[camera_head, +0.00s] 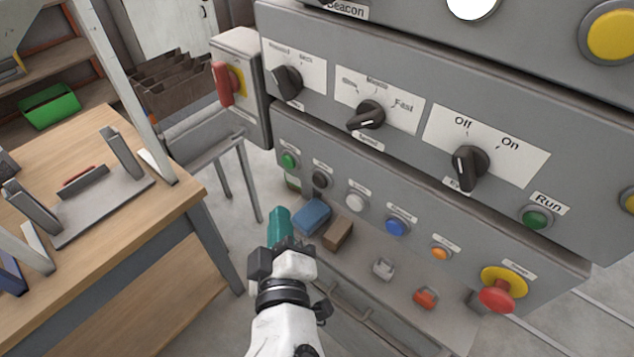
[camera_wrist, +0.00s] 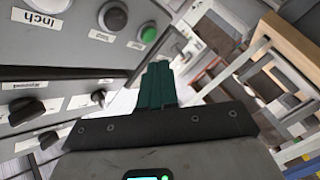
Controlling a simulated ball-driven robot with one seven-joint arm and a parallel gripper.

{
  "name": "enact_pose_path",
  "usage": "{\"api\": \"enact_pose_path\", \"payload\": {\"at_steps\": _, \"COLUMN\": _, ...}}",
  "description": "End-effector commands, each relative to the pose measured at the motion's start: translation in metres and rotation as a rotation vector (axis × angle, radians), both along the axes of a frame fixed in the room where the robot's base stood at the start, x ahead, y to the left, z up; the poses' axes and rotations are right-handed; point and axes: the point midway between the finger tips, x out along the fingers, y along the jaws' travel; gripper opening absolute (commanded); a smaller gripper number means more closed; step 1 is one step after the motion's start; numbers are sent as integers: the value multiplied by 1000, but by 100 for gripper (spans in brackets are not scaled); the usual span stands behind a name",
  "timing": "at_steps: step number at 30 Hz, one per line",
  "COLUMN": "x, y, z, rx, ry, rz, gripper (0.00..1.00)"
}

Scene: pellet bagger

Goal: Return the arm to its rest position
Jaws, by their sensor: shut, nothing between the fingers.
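My gripper (camera_head: 279,228) is in the lower middle of the head view, with its teal fingers shut and nothing between them. It is in front of the lower control panel, left of the row of small buttons, and it points away from my body. In the wrist view the teal fingers (camera_wrist: 155,85) are together, with the panel to their left and the wooden bench to their right. I cannot tell the exact gap between the fingertips and the panel.
The grey control panel (camera_head: 330,150) with knobs, buttons and a red stop button (camera_head: 497,299) fills the right side. A ledge below holds a blue block (camera_head: 312,216) and a brown block (camera_head: 338,234). A wooden workbench (camera_head: 140,232) stands at left. Floor shows between them.

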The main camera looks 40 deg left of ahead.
Motion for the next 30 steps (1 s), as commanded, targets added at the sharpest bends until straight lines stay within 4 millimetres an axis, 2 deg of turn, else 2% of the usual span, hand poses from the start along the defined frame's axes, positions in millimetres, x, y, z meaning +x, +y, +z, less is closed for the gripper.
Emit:
{"api": "enact_pose_path", "payload": {"at_steps": 13, "x": 1, "y": -1, "z": 0, "rx": 0, "ry": 1, "rz": -3, "gripper": 0}}
{"api": "enact_pose_path", "payload": {"at_steps": 17, "x": 15, "y": -20, "z": -9, "rx": -8, "ry": 38, "rz": -51, "gripper": 0}}
{"api": "enact_pose_path", "payload": {"at_steps": 20, "x": 38, "y": -58, "z": -27, "rx": -19, "ry": 115, "rz": -144, "gripper": 0}}
{"api": "enact_pose_path", "payload": {"at_steps": 24, "x": 69, "y": -134, "z": -61, "rx": -32, "ry": 272, "rz": -322, "gripper": 0}}
{"api": "enact_pose_path", "payload": {"at_steps": 26, "x": 77, "y": -168, "z": -77, "rx": -35, "ry": 344, "rz": -400, "gripper": 0}}
{"api": "enact_pose_path", "payload": {"at_steps": 30, "x": 81, "y": -253, "z": -114, "rx": -34, "ry": 527, "rz": -587, "gripper": 0}}
